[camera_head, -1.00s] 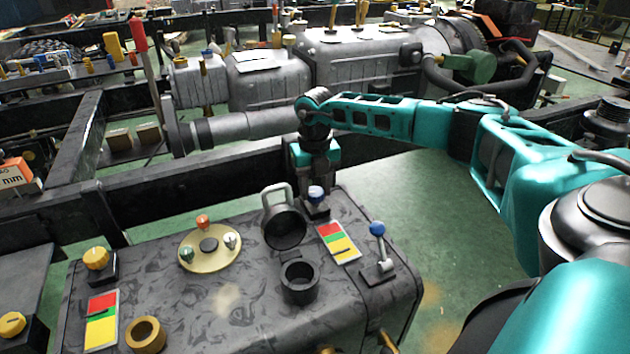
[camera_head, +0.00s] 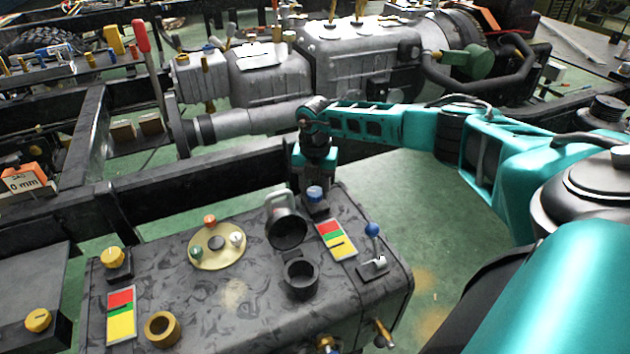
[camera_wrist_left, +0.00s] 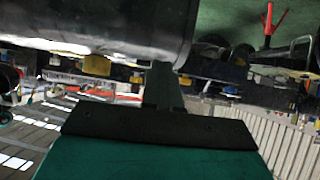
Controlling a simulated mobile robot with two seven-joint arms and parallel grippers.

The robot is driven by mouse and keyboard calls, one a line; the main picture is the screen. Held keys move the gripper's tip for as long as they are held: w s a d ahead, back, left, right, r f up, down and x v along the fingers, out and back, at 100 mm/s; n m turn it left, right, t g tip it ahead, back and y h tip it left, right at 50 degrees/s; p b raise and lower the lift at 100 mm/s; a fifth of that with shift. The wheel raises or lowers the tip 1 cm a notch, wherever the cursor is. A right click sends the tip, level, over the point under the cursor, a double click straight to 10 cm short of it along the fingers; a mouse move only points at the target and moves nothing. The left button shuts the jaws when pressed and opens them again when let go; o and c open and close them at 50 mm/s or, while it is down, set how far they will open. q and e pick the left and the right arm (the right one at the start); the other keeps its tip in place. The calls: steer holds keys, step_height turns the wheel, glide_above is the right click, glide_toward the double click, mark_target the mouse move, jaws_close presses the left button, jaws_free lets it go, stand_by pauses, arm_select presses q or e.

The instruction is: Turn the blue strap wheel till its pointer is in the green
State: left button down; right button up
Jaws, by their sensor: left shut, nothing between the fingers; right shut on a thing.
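The blue strap wheel (camera_head: 315,194) is a small blue knob on a dark base at the back edge of the dark tank. My right gripper (camera_head: 313,184) points down on it from above and is shut on it. A red, green and yellow scale (camera_head: 337,239) lies just in front and to the right of the wheel. A thin dark mark crosses the scale low in the green or by the yellow; its exact place is too small to tell. My left gripper (camera_wrist_left: 163,88) is shut and empty in the left wrist view, beside a dark rounded body.
An open filler neck (camera_head: 287,231) with a raised lid and a black ring (camera_head: 300,279) stand left of the scale. A blue-knobbed lever (camera_head: 373,246) stands to the right. A second scale (camera_head: 121,314) with a yellow knob (camera_head: 113,257) is at the left. A dark frame rail runs behind.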

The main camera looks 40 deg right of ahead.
mark_target(315, 191)
steer(key=o, duration=1.1)
steer(key=shift+c, duration=0.2)
steer(key=shift+r, duration=0.1)
step_height(315, 191, up, 13)
steer(key=p, duration=0.2)
steer(key=shift+p, duration=0.35)
